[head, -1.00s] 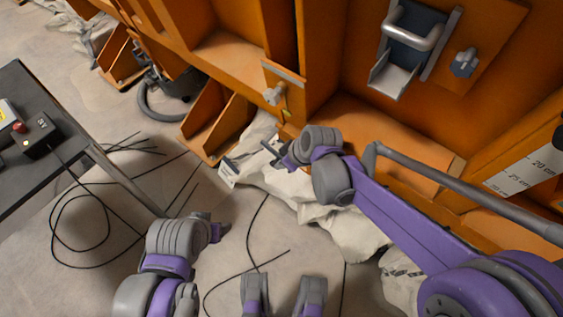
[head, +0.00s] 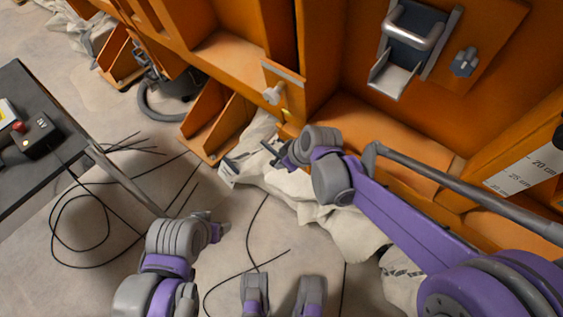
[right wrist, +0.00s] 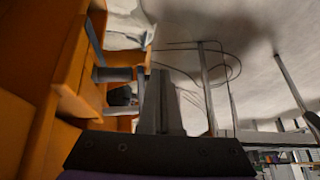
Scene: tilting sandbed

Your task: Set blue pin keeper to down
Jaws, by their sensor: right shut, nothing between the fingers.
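A blue-grey channel bracket (head: 413,22) with a bent metal handle (head: 432,40) is on the orange frame at the upper right of the head view. A blue-grey knob (head: 464,62) sits to its right. I cannot tell which part is the blue pin keeper, or its setting. My right gripper (head: 272,152) is low in front of the frame, below and left of the bracket and apart from it. Its fingers (right wrist: 160,75) are shut and empty in the right wrist view. My left gripper (head: 218,231) is over the floor at lower left; its fingers are unclear.
A pale pin (head: 272,95) sticks out of an orange post left of the bracket. Pale sandbags (head: 350,232) lie along the frame's foot. Black cables (head: 95,262) cross the floor. A dark table (head: 40,165) with a control box (head: 36,136) stands at left. A scale (head: 530,172) is at right.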

